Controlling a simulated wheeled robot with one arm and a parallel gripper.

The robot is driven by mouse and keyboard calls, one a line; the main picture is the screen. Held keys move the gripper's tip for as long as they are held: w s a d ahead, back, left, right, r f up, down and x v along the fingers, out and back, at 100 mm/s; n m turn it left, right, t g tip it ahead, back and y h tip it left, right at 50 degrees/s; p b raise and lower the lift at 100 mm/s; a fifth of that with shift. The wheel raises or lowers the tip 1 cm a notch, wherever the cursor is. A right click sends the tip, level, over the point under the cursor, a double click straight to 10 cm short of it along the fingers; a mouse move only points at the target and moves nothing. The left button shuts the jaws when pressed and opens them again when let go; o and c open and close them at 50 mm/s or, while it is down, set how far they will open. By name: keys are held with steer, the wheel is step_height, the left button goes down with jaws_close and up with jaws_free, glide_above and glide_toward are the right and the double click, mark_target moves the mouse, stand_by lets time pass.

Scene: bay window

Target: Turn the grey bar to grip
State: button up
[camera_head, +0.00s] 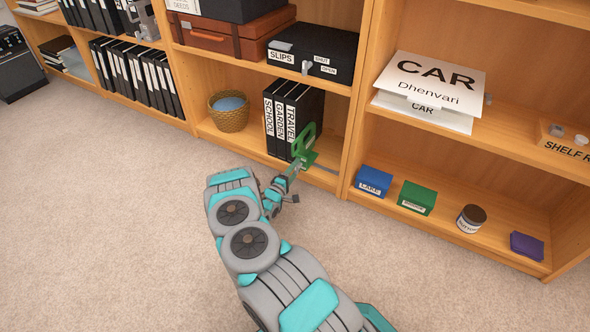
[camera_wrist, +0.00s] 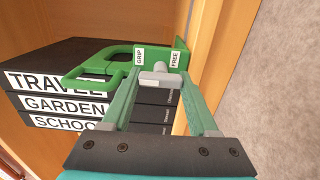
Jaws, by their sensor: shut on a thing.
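A green clamp-like fixture (camera_wrist: 100,58) with a looped frame sits at the end of the upright black binders; it also shows in the head view (camera_head: 304,143). Its face has a "GRIP" label (camera_wrist: 139,57) on the left and a "FREE" label (camera_wrist: 175,59) on the right in the wrist view. The grey bar (camera_wrist: 158,79) sits just below these labels, lying roughly crosswise between my fingertips. My gripper (camera_wrist: 161,84) is shut on the bar; it also shows in the head view (camera_head: 292,172). Which label the bar points to is not clear.
Binders (camera_head: 290,115) labelled Travel, Garden and School stand beside the fixture. A wicker basket (camera_head: 230,118) is to their left. A wooden upright (camera_head: 357,130) stands close on the right, with blue (camera_head: 374,182) and green boxes (camera_head: 417,198) beyond it. The carpet in front is clear.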

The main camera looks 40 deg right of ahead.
stand_by(0.3)
steer(key=o, duration=1.4)
steer(key=shift+v, duration=3.9)
